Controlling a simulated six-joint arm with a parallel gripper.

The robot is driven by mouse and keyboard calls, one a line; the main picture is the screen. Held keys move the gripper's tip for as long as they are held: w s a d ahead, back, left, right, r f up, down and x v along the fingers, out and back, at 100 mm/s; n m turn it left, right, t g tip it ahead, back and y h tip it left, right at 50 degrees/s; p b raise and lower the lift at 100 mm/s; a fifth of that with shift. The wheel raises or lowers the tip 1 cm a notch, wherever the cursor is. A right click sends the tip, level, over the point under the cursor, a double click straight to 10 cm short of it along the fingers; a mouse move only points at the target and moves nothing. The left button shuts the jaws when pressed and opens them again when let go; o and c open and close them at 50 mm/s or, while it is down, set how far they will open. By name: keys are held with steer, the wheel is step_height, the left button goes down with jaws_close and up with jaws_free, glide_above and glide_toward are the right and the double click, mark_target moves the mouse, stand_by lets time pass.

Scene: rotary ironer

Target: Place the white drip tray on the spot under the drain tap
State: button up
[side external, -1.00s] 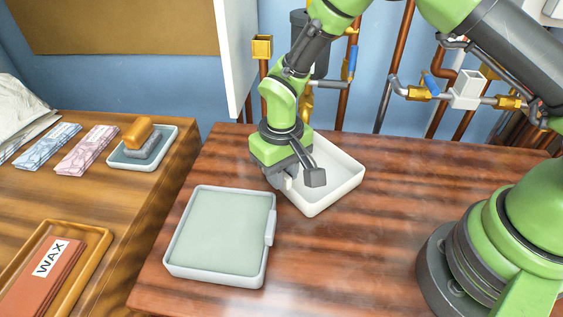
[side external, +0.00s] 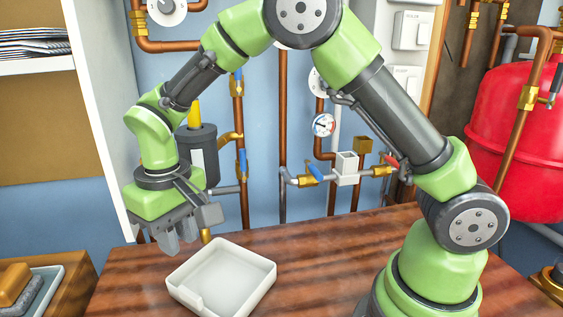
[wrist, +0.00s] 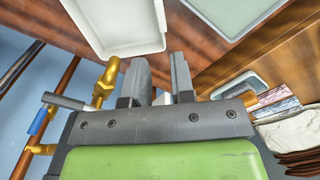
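The white drip tray (side external: 240,262) is a shallow square tray, empty, resting flat on the brown wooden table. It also shows in the wrist view (wrist: 118,28). My gripper (side external: 178,240) is above and to the left of the tray in the side view, apart from it. In the wrist view its two fingers (wrist: 161,75) stand apart with nothing between them. A brass fitting (side external: 206,236) shows low behind my gripper, partly hidden; I cannot tell for sure whether it is the drain tap. No marked spot can be made out.
A black canister (side external: 202,158) and copper pipes with blue-handled valves stand along the back wall. A red tank (side external: 525,140) is at the right. A second tray with a pale green surface (wrist: 235,12) lies at the top of the wrist view. The table right of the white tray is clear.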

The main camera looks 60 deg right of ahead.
steer(key=s+d+r+m+t+y, duration=0.1)
steer(key=s+d+r+t, duration=0.2)
steer(key=r, duration=0.5)
steer(key=s+d+r+m+t, duration=0.1)
steer(key=s+d+r+t, duration=0.1)
steer(key=s, duration=0.5)
steer(key=s+d+r+m+t+y, duration=0.1)
steer(key=s+d+r, duration=0.3)
steer(key=s, duration=0.4)
steer(key=shift+s+d+r+m+t, duration=0.25)
steer(key=shift+d+r+m+t, duration=0.15)
steer(key=shift+m+t, duration=0.15)
